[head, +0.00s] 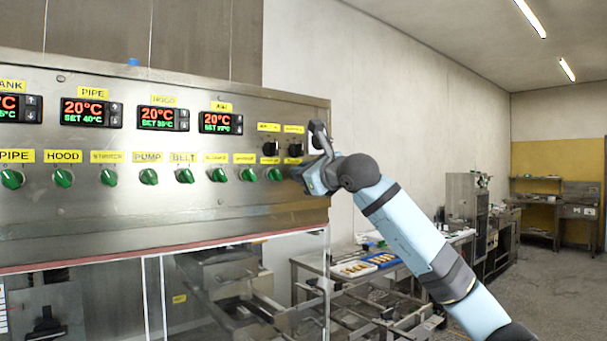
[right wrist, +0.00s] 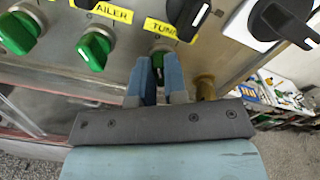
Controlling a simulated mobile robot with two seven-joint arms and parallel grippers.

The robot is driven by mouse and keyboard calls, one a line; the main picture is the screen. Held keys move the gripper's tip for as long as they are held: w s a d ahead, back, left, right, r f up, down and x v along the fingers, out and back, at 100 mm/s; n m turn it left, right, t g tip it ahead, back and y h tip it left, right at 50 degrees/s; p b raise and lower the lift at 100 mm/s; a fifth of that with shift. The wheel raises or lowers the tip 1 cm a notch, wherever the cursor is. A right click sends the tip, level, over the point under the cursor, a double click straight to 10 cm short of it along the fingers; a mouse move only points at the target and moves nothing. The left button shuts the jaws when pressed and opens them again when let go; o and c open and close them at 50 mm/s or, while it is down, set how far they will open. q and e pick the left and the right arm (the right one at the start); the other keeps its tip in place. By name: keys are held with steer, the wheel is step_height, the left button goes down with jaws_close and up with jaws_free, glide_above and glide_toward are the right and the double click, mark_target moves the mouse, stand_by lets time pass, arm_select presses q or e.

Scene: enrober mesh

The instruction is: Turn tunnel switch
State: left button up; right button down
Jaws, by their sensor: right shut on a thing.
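The tunnel switch (right wrist: 158,62) is a green knob under a yellow label that reads "TUNN" before it is cut off, low on the steel control panel (head: 120,225). In the right wrist view the two blue fingers of my right gripper (right wrist: 160,80) stand on either side of this knob and are shut on it. The fingers hide much of the knob, so its pointing direction is unclear. In the head view my right gripper (head: 297,177) is at the right end of the row of green switches. My left gripper is not in view.
The green switch under the "AILER" label (right wrist: 93,50) is just left of my fingers. A black knob (right wrist: 187,14) and a large black handle on a white disc (right wrist: 285,22) are above. A brass fitting (right wrist: 205,86) is close on the right.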

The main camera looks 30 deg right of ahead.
steer(key=c, duration=1.2)
jaws_free()
steer(key=shift+o, duration=0.2)
steer(key=shift+s, duration=0.1)
steer(key=s+d+b, duration=0.1)
steer(key=s+b, duration=0.2)
steer(key=s, duration=1)
steer(key=shift+s, duration=0.35)
